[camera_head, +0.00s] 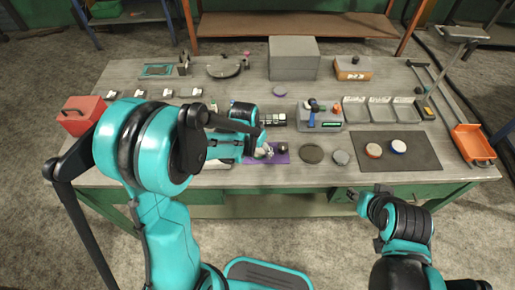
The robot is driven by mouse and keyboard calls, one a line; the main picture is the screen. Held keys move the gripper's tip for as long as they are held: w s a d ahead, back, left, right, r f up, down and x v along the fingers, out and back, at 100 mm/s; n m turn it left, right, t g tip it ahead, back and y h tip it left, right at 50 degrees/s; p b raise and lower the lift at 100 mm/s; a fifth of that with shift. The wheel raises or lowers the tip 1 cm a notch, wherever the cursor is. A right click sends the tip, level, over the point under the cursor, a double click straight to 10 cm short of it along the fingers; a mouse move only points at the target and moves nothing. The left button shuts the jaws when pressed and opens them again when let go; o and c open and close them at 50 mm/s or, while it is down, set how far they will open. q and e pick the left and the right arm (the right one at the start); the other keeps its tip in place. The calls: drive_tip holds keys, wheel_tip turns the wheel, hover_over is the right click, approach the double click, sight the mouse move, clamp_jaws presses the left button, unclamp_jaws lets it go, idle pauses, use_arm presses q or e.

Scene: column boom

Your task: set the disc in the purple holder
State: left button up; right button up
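A flat purple piece (279,157), which looks like the purple holder, lies near the table's front edge, partly hidden by my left arm. A small dark object stands at its right end. My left gripper (264,152) is low over its left part; its fingers are too small to read. Several discs are in view: a dark disc (312,153) and a grey disc (341,157) right of the purple piece, and an orange-rimmed disc (373,150) and a blue-rimmed disc (398,146). I cannot tell which is meant. My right gripper (362,200) is off the table's front edge.
The two rimmed discs lie on a dark mat (425,157). An orange bin (472,143) is at right, a red box (82,113) at left.

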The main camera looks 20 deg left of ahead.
sight(253, 159)
use_arm(q)
drive_tip(key=shift+r, duration=0.15)
drive_tip(key=shift+r+p, duration=0.3)
drive_tip(key=shift+p, duration=0.05)
drive_tip(key=p+v, duration=0.4)
drive_tip(key=v, duration=0.8)
drive_tip(key=s+a+r+n+t, duration=0.1)
drive_tip(key=s+r+t, duration=0.1)
drive_tip(key=s, duration=0.5)
drive_tip(key=s+r+n+t+y, duration=0.1)
drive_tip(key=s+r+n+t, duration=0.1)
drive_tip(key=s+r, duration=0.2)
drive_tip(key=s, duration=0.3)
drive_tip(key=shift+a+r+n, duration=0.3)
drive_tip(key=shift+a, duration=0.1)
drive_tip(key=shift+f, duration=0.1)
wheel_tip(253, 159, down, 3)
drive_tip(key=b, duration=0.3)
drive_tip(key=shift+f+b, duration=0.1)
drive_tip(key=shift+b, duration=0.2)
